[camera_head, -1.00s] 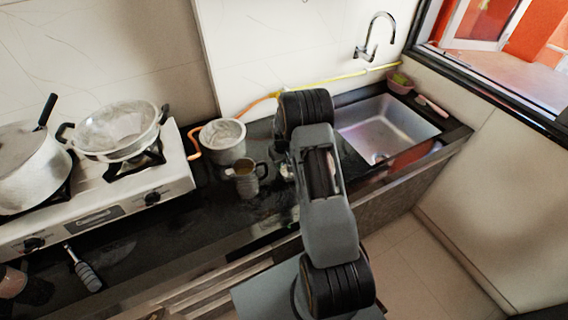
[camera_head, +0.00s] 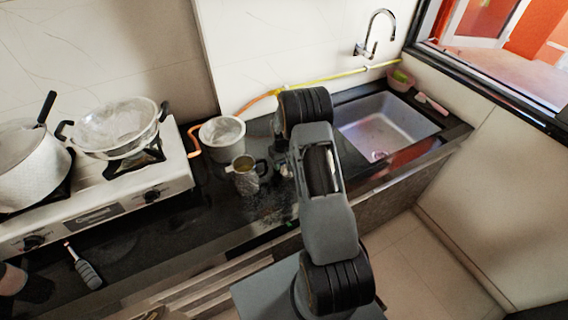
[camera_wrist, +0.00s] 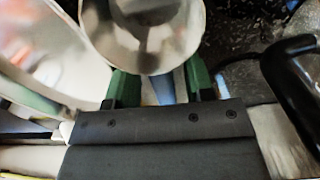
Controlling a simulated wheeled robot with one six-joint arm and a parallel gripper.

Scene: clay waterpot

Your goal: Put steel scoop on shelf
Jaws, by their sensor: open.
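A round, shiny steel vessel (camera_wrist: 145,30), which looks like the bowl of the steel scoop, shows at the top middle of the wrist view. My gripper (camera_wrist: 158,85) is open, with a green finger on either side below this vessel. A bluish strip shows between the fingers; I cannot tell whether it is a handle. In the head view a small steel cup-shaped vessel with a handle (camera_head: 244,178) stands on the dark counter, left of my arm. My arm mostly hides the gripper there. I cannot make out the shelf.
A larger steel pot (camera_head: 222,139) stands behind the small vessel. The stove (camera_head: 110,195) with a pan (camera_head: 115,128) and a white pot (camera_head: 30,175) is at left. A sink (camera_head: 385,128) is at right. A grey-handled tool (camera_head: 86,272) lies at front left.

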